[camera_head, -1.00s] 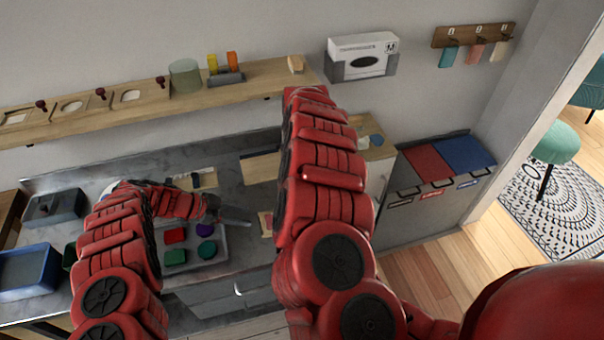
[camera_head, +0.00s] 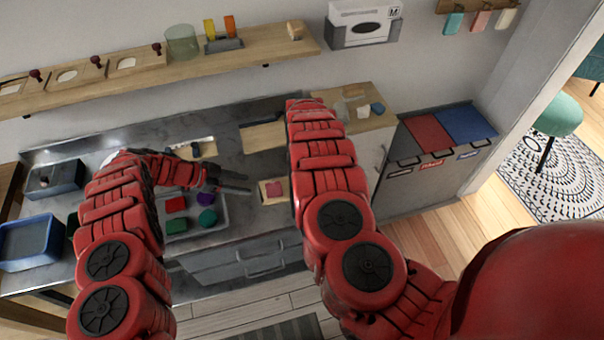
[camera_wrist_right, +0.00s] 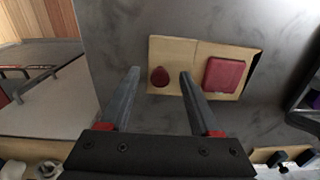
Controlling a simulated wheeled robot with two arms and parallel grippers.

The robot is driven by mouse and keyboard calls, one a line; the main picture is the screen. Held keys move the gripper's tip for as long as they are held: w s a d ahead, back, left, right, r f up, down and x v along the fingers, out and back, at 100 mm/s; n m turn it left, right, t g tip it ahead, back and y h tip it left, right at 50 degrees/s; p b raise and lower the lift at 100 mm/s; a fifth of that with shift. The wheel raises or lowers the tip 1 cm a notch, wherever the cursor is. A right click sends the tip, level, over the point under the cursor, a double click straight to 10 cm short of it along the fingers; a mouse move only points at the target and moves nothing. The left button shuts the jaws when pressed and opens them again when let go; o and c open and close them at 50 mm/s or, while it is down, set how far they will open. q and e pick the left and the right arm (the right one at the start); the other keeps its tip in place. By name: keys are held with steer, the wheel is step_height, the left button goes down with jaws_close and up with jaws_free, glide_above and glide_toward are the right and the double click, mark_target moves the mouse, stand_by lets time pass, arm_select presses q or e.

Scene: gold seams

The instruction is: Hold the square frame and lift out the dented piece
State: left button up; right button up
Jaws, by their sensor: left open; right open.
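A pale wooden square frame (camera_wrist_right: 247,60) lies on the grey counter, with a dark red square piece (camera_wrist_right: 224,74) in it. I cannot make out a dent. A wooden plate with a round red knob (camera_wrist_right: 160,77) adjoins it on the left. In the head view the wooden frame (camera_head: 264,196) with its pinkish-red piece (camera_head: 274,188) is partly hidden by my right arm. My right gripper (camera_wrist_right: 160,72) is open, with the knob showing between its fingertips; contact is unclear. My left gripper (camera_head: 247,184) is open and empty, just left of the frame.
A metal tray (camera_head: 222,226) with red, green and purple pieces lies below my left gripper. A blue bin (camera_head: 28,243) and a dark bin (camera_head: 54,181) stand at the left. A shelf (camera_head: 262,56) with knobbed boards runs along the wall.

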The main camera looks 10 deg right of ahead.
steer(key=shift+c, duration=0.3)
jaws_close()
steer(key=shift+c, duration=1.1)
jaws_free()
jaws_close()
